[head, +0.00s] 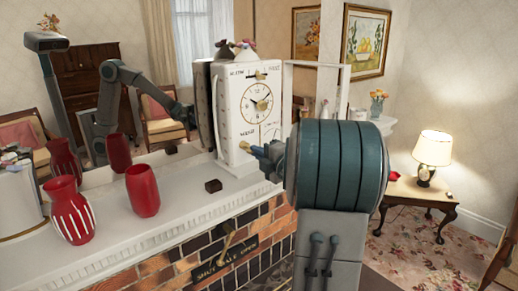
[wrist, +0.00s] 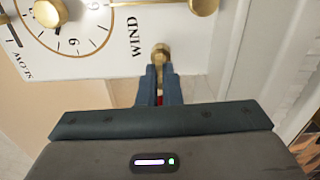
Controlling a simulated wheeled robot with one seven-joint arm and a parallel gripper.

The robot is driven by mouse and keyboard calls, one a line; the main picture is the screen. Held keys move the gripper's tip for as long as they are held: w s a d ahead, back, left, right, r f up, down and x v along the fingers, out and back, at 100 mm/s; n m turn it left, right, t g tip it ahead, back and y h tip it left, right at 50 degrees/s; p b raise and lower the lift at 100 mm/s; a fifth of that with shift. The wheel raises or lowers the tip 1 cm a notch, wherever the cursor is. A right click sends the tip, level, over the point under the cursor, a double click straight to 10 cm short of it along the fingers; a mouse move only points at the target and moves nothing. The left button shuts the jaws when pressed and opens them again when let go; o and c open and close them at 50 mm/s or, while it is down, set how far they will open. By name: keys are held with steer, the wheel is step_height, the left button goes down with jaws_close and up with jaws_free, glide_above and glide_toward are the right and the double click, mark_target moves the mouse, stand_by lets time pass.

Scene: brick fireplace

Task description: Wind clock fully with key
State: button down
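The tall white clock (head: 236,120) stands on the mantel, its round dial (head: 257,103) facing my arm. The wrist view shows part of its face (wrist: 100,68), with the word WIND near a brass knob-like piece (wrist: 161,54), apparently the key. My gripper (head: 268,157) is at the clock's lower front. In the wrist view the fingertips of my gripper (wrist: 159,80) are close together at the brass piece and appear closed on its stem. A sliver of red shows between the fingers. Whether the piece sits in the clock's hole cannot be told.
A mirror behind reflects the room. A brass flue lever (head: 228,240) is on the bricks below. A lamp table (head: 425,196) stands right.

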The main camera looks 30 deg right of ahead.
steer(key=shift+w+a+r, duration=0.1)
steer(key=shift+w+a, duration=0.05)
steer(key=shift+a, duration=0.05)
steer(key=m, duration=0.4)
steer(key=c, duration=1.6)
jaws_free()
steer(key=shift+w, duration=0.15)
steer(key=shift+o, duration=0.3)
steer(key=shift+w+a, duration=0.1)
steer(key=shift+o, duration=1)
steer(key=shift+d, duration=0.2)
steer(key=shift+o, duration=1.4)
steer(key=shift+s, duration=0.25)
steer(key=s+d, duration=0.1)
steer(key=s, duration=0.5)
steer(key=shift+s, duration=0.4)
